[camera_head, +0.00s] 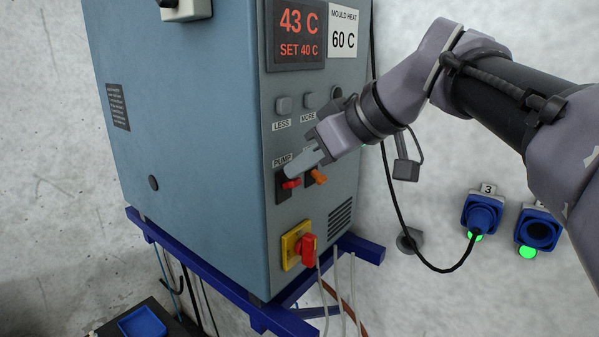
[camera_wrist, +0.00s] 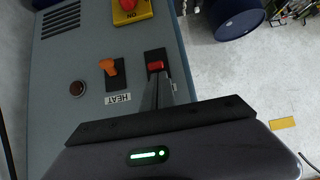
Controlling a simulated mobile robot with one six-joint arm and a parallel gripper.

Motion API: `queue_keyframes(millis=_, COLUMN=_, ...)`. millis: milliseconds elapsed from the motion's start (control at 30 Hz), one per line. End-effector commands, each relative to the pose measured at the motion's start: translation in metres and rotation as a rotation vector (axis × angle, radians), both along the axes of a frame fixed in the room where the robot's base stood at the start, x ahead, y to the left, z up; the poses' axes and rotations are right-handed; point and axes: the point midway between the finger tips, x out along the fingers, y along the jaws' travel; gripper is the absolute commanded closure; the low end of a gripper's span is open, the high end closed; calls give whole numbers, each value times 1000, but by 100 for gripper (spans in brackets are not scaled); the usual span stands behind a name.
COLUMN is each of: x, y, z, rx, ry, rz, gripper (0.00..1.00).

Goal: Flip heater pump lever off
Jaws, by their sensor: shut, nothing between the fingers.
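The heater (camera_head: 190,130) is a blue-grey cabinet whose front panel carries the switches. The red pump lever (camera_head: 292,184) sits on a dark plate below the PUMP label (camera_head: 282,160). The pump lever also shows in the wrist view (camera_wrist: 155,66), just beyond my fingertips. My gripper (camera_head: 291,171) is shut and empty, its tips at the upper side of the pump lever; I cannot tell whether they touch it. The gripper's fingers also show in the wrist view (camera_wrist: 157,80). The orange heat lever (camera_head: 319,177) is close beside it, above the HEAT label (camera_wrist: 118,98) in the wrist view.
A red main switch on a yellow plate (camera_head: 289,248) is below the levers. The LESS button (camera_head: 283,105) and MORE button (camera_head: 309,100) are above. The display (camera_head: 298,33) reads 43 C, SET 40 C. A black cable and wall sockets (camera_head: 481,213) are at right.

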Motion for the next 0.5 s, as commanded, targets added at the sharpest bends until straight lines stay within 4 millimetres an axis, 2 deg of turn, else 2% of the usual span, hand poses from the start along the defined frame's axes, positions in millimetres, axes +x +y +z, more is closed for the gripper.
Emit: queue_keyframes(millis=500, x=-3, y=-4, z=-10, rx=79, ry=-61, rz=0, gripper=100)
